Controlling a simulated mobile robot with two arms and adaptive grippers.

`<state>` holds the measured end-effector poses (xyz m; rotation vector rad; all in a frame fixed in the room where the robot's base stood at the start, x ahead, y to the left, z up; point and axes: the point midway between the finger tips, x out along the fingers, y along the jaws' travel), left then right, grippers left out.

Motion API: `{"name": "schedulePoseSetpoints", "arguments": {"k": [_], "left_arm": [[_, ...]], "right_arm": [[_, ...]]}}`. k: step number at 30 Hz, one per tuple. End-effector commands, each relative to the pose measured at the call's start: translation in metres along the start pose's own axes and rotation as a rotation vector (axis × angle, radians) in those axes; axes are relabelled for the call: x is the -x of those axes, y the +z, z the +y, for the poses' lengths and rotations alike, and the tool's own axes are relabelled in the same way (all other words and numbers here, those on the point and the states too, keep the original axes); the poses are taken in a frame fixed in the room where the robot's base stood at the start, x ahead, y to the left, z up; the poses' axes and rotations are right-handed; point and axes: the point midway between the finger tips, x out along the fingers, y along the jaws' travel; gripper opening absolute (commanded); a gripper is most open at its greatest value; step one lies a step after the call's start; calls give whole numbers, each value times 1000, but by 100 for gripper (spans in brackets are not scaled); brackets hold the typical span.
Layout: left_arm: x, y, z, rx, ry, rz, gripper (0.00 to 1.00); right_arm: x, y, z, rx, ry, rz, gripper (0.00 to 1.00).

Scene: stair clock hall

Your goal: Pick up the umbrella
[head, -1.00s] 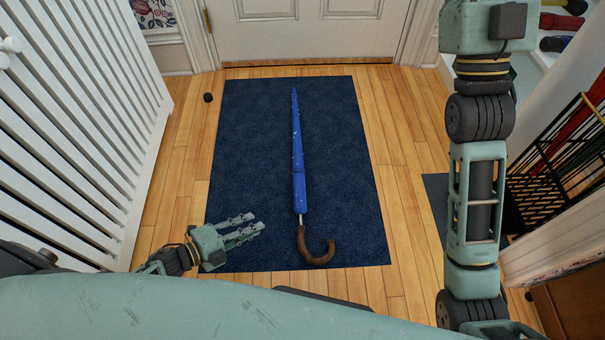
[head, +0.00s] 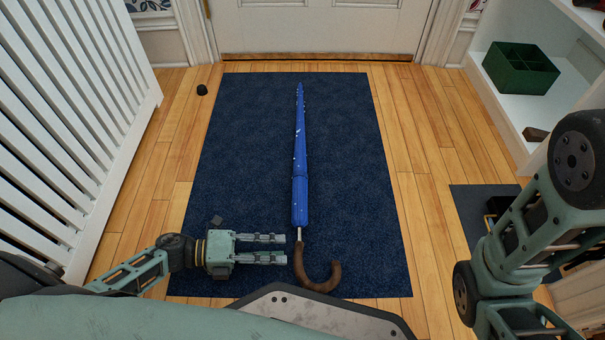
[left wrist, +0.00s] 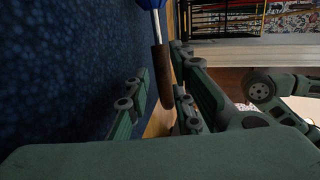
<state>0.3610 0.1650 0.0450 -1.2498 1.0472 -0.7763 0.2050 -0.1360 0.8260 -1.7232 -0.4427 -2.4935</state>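The umbrella (head: 300,180) is closed and blue with white specks. It lies lengthwise on the dark blue mat (head: 240,150), tip toward the door. Its curved brown handle (head: 334,277) is toward me. My left gripper (head: 286,248) is open, low over the mat, fingers pointing right. Its fingertips are just left of the metal shaft and top of the handle. In the left wrist view the brown handle (left wrist: 161,75) shows ahead between the spread fingers (left wrist: 160,108), with no clear contact. My right arm is at the right; its gripper is not in view.
A white slatted railing (head: 75,130) stands at left and a white door (head: 320,25) at the back. A small black object (head: 202,90) lies on the wood floor. A green divided box (head: 520,68) sits on the white shelf at right.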

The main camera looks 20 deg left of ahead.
Motion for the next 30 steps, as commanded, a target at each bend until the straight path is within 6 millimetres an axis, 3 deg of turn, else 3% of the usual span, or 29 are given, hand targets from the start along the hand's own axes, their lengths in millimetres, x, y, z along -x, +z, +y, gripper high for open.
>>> {"name": "schedulePoseSetpoints", "arguments": {"k": [3, 10, 18, 25, 30], "left_arm": [[-18, -2, 7, -1, -3, 2, 22], [-43, -1, 4, -1, -2, 0, 22], [-45, -1, 2, 1, 0, -1, 22], [-45, -1, 2, 2, 0, -1, 1], [-45, -1, 2, 2, 0, -1, 0]], "right_arm": [[19, -6, -4, 0, 0, -1, 40], [33, -11, -7, 0, 0, -2, 40], [32, -11, -7, 0, 0, -2, 40], [32, -11, -7, 0, 0, -1, 40], [32, -11, -7, 0, 0, -2, 40]]}}
